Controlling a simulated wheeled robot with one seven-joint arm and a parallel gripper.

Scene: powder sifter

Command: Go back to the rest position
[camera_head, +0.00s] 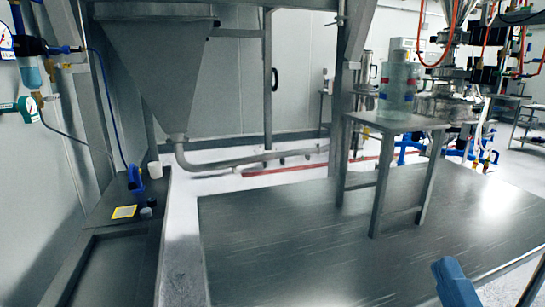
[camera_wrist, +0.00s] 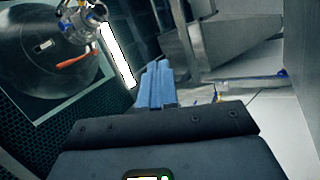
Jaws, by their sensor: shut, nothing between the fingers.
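My gripper shows in the wrist view (camera_wrist: 158,84) with its two blue fingers pressed together and nothing between them. In the head view the blue end of my gripper (camera_head: 453,280) enters at the lower right edge, in front of the low metal platform (camera_head: 290,235). It appears clear of other objects. The rest of my arm is out of the head view.
A metal stand (camera_head: 350,121) on the platform carries a clear container (camera_head: 397,90). A steel hopper (camera_head: 160,65) hangs at the left above a pipe. A narrow bench (camera_head: 110,245) holds a blue-handled item, a white cup and a yellow card. Machinery fills the far right.

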